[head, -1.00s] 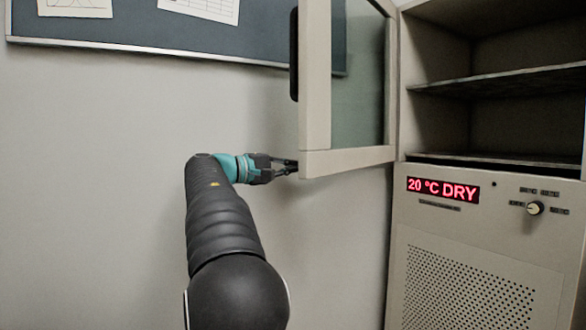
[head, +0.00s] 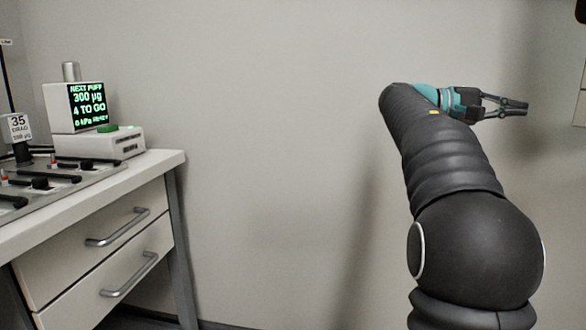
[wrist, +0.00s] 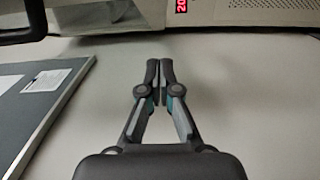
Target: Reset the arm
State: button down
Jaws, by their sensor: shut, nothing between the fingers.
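My gripper (head: 524,107) is at the upper right of the head view, at the end of my raised arm. It points right, in front of the bare wall. In the wrist view its two fingers (wrist: 159,82) are shut at the tips with nothing between them. The cabinet with the red display (wrist: 181,6) shows at the top edge of the wrist view, beyond the fingertips and apart from them. Only a sliver of the cabinet shows at the right edge of the head view.
A white bench (head: 163,163) with drawers (head: 89,236) stands at the left. It bears a device with a green-lettered screen (head: 88,106) and a tray (head: 62,192) of black-handled parts. A dark board (wrist: 22,127) lies left in the wrist view. The wall between bench and arm is clear.

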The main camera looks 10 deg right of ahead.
jog(key=w+f+n+t+y, duration=0.2)
jog(key=w+f+n+t, duration=0.15)
jog(key=f, duration=0.65)
jog(key=a+f+t+y+p, duration=0.1)
jog(key=a+f+t+y, duration=0.1)
jog(key=a+f, duration=0.3)
jog(key=a+f+t+y+p, duration=0.1)
jog(key=a+f+t+y, duration=0.15)
jog(key=f, duration=0.45)
jog(key=s+a+f+t+y+p, duration=0.1)
jog(key=s+a+f+y, duration=0.15)
jog(key=a, duration=0.45)
jog(key=s+a+f+y+p, duration=0.1)
jog(key=s+a+f+y, duration=0.1)
jog(key=s+a+f, duration=0.3)
jog(key=s+a+f+t+y+p, duration=0.1)
jog(key=s+a+y, duration=0.1)
jog(key=a, duration=0.6)
jog(key=s+a+r+n+t+y+p, duration=0.1)
jog(key=s+a+p, duration=0.4)
jog(key=s+a, duration=0.6)
jog(key=r+t+y, duration=0.1)
jog(key=y, duration=0.1)
jog(key=shift+r+y, duration=0.3)
jog(key=shift+r, duration=0.05)
jog(key=shift+d, duration=0.1)
